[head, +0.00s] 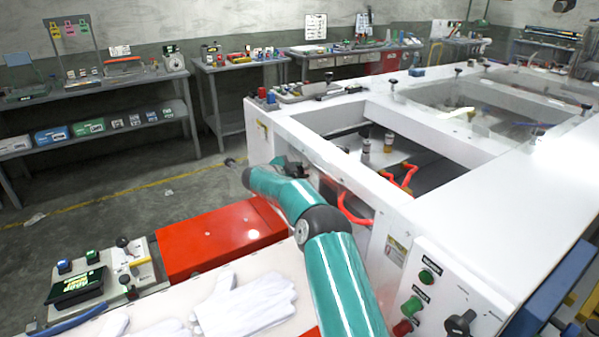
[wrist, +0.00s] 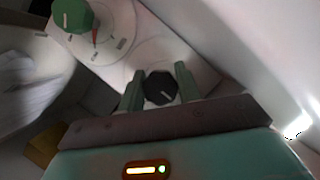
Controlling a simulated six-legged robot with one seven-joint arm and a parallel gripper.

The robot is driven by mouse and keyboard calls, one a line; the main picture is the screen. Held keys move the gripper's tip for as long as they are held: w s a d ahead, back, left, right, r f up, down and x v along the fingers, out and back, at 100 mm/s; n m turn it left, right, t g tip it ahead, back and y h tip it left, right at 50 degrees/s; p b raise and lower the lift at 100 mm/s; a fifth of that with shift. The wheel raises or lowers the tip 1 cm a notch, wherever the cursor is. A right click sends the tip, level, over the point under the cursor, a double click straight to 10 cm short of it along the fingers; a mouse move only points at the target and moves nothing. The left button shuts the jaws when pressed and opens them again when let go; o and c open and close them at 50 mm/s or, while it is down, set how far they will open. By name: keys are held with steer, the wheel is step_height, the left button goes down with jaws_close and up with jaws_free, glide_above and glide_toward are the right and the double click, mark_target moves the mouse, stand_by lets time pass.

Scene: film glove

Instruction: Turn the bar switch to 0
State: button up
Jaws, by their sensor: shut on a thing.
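A dark, many-sided knob (wrist: 161,88) with a short pale mark on its face sits on a pale panel in the wrist view; I take it as the bar switch. My gripper (wrist: 159,72) has one green finger on each side of the knob and is shut on it. The pale mark is slanted, but I cannot read a 0 or any other position label beside the knob. In the head view my teal arm reaches to the front wall of the white machine (head: 390,195); the fingers and the held knob cannot be made out there.
A green knob (wrist: 73,15) with a red pointer is beside the held knob, upper left. The machine's panel has a green button (head: 426,277), a red button (head: 402,328) and a black switch (head: 460,323). White gloves (head: 245,308) and a red box (head: 215,238) lie near my arm.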

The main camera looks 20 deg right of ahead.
steer(key=shift+a, duration=0.15)
steer(key=o, duration=1)
steer(key=shift+c, duration=0.2)
steer(key=v, duration=1.3)
steer(key=shift+s+a, duration=0.2)
steer(key=shift+a, duration=0.05)
